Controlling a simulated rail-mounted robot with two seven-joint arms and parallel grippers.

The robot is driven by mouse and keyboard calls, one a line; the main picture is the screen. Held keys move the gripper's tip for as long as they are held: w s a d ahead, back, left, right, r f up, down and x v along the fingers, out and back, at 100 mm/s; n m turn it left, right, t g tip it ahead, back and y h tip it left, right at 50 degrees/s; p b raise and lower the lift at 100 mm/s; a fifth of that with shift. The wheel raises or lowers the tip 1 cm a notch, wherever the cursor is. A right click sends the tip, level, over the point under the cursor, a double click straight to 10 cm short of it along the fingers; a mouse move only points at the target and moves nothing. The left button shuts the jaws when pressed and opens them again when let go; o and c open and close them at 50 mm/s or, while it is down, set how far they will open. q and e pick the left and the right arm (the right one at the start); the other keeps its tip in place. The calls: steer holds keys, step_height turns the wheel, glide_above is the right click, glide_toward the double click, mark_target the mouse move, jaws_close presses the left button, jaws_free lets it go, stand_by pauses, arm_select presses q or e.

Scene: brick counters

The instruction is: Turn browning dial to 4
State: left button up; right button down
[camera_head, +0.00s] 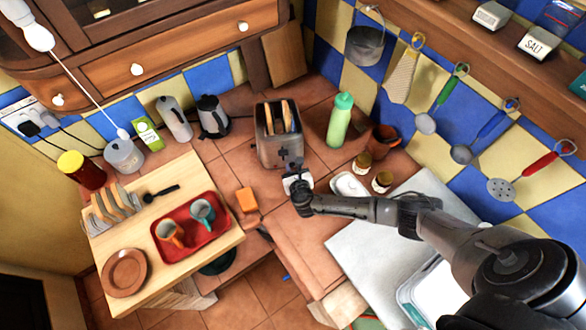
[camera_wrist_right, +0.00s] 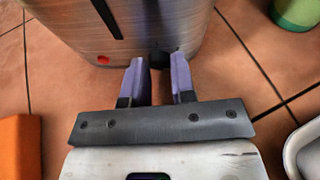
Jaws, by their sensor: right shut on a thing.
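The metal toaster (camera_head: 268,150) stands on the tiled counter with two slices of bread (camera_head: 287,116) in its slots. In the right wrist view its steel front (camera_wrist_right: 185,22) fills the top, with a dark vertical slot and a small red spot to the left. The dark browning dial (camera_wrist_right: 159,56) sits low on that front. My right gripper (camera_head: 295,175) is at the toaster's front, and its two purple-grey fingers (camera_wrist_right: 159,66) are closed on the dial from both sides. The dial's markings and pointer cannot be read. My left gripper is not in view.
An orange block (camera_head: 247,199) lies left of my right gripper. A white dish (camera_head: 349,186) and small jars (camera_head: 382,181) stand to its right. A green bottle (camera_head: 340,119) and a kettle (camera_head: 213,117) flank the toaster. A red tray (camera_head: 190,245) with cups is at the left.

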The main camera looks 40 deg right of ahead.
steer(key=shift+f+m+b, duration=0.1)
steer(key=shift+m+b, duration=0.2)
steer(key=shift+m, duration=0.3)
steer(key=shift+s+d+m+t+y+b, duration=0.1)
steer(key=shift+m+t+y+b, duration=0.5)
steer(key=shift+m+b, duration=0.15)
steer(key=shift+m+t+y+b, duration=0.3)
steer(key=shift+m+b, duration=0.4)
steer(key=shift+m, duration=0.05)
steer(key=c, duration=1)
jaws_free()
steer(key=shift+o, duration=0.2)
steer(key=p+v, duration=0.1)
steer(key=v, duration=1.3)
steer(key=shift+d, duration=0.15)
